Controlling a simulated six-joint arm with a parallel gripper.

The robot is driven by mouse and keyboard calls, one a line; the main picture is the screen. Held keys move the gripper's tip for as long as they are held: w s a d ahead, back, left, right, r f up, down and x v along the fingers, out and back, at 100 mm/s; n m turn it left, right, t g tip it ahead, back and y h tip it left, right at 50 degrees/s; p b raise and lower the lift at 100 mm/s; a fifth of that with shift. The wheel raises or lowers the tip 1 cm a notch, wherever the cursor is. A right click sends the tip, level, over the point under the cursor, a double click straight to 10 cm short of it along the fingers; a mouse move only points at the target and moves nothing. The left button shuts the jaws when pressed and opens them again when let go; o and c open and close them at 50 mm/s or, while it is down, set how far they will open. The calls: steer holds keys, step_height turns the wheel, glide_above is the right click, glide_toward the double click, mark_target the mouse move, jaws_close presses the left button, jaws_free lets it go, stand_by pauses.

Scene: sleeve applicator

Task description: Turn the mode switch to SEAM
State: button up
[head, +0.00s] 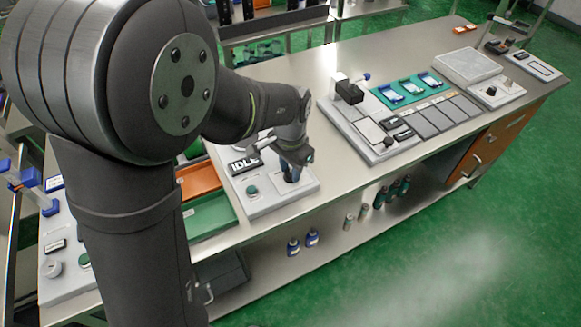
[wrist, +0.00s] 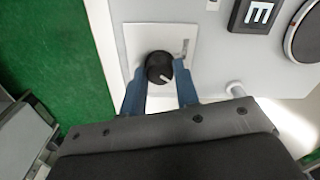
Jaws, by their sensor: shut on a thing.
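The mode switch (wrist: 159,67) is a round black knob with a white pointer line, on a pale square plate (wrist: 184,34) in the wrist view. Its pointer aims to the lower right in that view. My gripper (wrist: 160,84) has its two blue fingers on either side of the knob, shut on it. In the head view my gripper (head: 292,172) reaches down to the front right of the grey panel (head: 262,205) with the IDLE display (head: 244,164). There the knob is hidden behind the fingers. The lettering on the switch plate is too small to read.
A green button (head: 252,190) sits on the panel left of my gripper. Orange (head: 200,180) and green (head: 208,214) trays lie further left. A second station (head: 380,150) stands to the right, with bare bench top between.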

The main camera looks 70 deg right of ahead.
stand_by(0.3)
steer(key=o, duration=1)
steer(key=shift+c, duration=0.2)
step_height(320, 180, up, 18)
steer(key=shift+f, duration=0.25)
steer(key=shift+f, duration=0.15)
step_height(320, 180, down, 17)
steer(key=shift+f, duration=0.1)
stand_by(0.3)
